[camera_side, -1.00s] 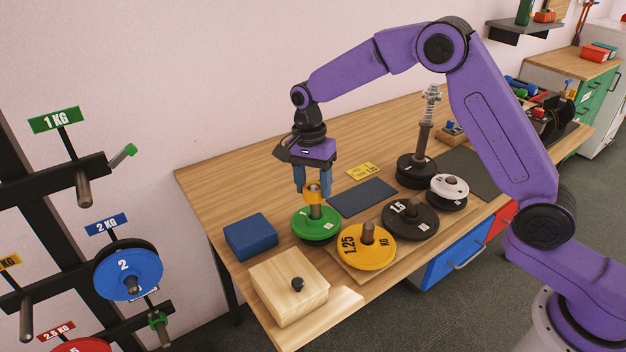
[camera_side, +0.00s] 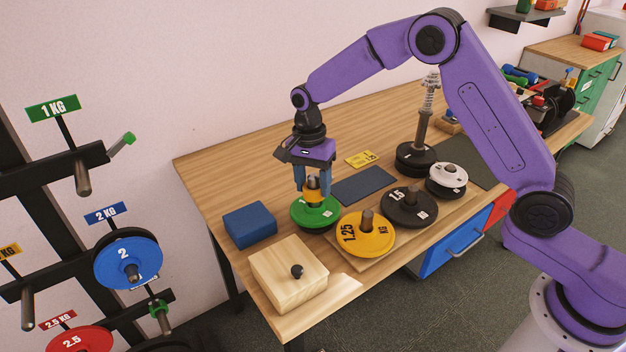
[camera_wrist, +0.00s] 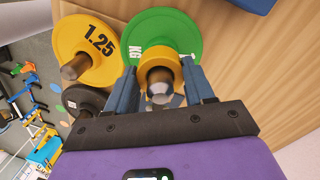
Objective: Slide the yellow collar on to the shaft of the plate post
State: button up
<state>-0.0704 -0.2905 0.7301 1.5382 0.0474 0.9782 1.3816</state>
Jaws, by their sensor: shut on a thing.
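The yellow collar (camera_side: 313,183) is between the fingers of my gripper (camera_side: 312,192), just above the green plate (camera_side: 330,217). In the wrist view the collar (camera_wrist: 162,60) rings the plate post's shaft (camera_wrist: 160,80), whose grey end sticks out through it toward the camera. My gripper (camera_wrist: 160,88) is shut on the collar, one blue finger on each side. The green plate (camera_wrist: 190,32) lies flat below around the post. The lower part of the shaft is mostly hidden by the collar and fingers, so I cannot tell whether the collar touches the plate.
A yellow 1.25 plate (camera_side: 352,240) with a stub stands close right of the green plate. A dark 1.5 plate (camera_side: 400,212) lies beyond it. A blue block (camera_side: 250,226) and a wooden box (camera_side: 285,280) stand left and in front.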

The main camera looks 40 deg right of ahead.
jog(key=shift+f, duration=0.15)
dwell(0.5)
jog(key=shift+s+f, duration=0.15)
jog(key=shift+f, duration=0.85)
jog(key=o, duration=1.2)
jog(key=shift+c, duration=0.2)
jog(key=r, duration=0.5)
jog(key=w+r, duration=0.1)
jog(key=r, duration=0.5)
jog(key=w+r, duration=0.1)
jog(key=r, duration=0.5)
jog(key=shift+r, duration=0.15)
